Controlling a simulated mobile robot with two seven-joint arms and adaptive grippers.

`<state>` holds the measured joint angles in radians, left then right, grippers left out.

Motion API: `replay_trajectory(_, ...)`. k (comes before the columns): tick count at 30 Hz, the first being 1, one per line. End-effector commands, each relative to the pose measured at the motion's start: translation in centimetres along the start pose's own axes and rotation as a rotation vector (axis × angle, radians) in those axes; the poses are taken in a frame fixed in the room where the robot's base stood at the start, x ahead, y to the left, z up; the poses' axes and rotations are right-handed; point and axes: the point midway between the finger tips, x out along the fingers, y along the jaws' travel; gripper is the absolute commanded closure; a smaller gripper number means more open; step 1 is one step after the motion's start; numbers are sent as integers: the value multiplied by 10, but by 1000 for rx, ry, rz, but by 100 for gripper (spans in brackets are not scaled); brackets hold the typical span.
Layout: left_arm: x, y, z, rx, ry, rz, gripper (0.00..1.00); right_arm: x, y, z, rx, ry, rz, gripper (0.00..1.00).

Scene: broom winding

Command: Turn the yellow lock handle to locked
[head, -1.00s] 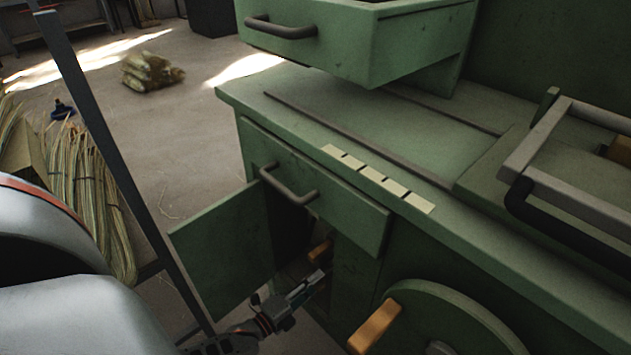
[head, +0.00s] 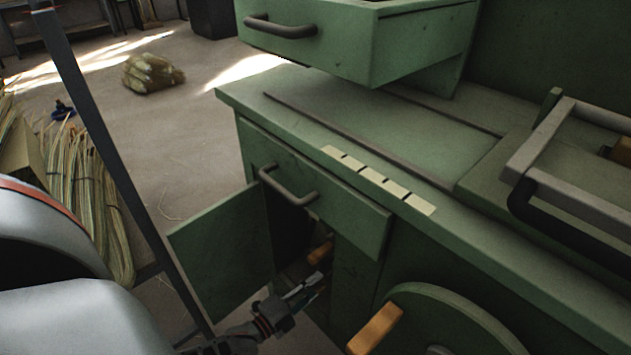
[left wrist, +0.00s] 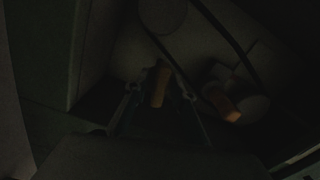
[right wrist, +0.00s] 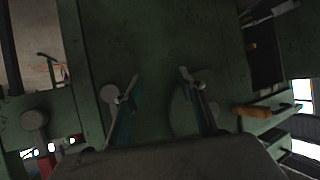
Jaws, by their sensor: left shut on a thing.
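My left gripper (head: 308,287) reaches into the dark cupboard behind the open green door. In the left wrist view the gripper (left wrist: 160,90) has its fingers either side of a yellow-orange handle (left wrist: 158,86) and is shut on it. A second orange handle (left wrist: 222,104) sits to its right. The head view shows one orange handle (head: 321,251) just beyond the gripper; I cannot tell which of the two it is. The dark interior hides the lock's position. My right gripper (right wrist: 159,85) is open and empty, facing a green panel.
The green door (head: 225,250) stands open left of the gripper. A closed drawer (head: 340,205) is above. A green wheel (head: 450,320) with a wooden grip (head: 375,328) is at the right. Straw bundles (head: 85,185) lie at the left.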

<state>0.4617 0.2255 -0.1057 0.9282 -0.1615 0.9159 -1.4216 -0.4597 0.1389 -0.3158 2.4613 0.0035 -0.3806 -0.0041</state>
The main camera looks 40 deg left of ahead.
Motion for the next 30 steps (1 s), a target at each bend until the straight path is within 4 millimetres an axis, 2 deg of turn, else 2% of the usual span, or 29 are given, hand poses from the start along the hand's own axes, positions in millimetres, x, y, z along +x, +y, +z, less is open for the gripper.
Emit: replay_trajectory(30, -1, 1, 0, -934, -1, 2, 97, 4, -4, -15, 30, 39, -7, 60)
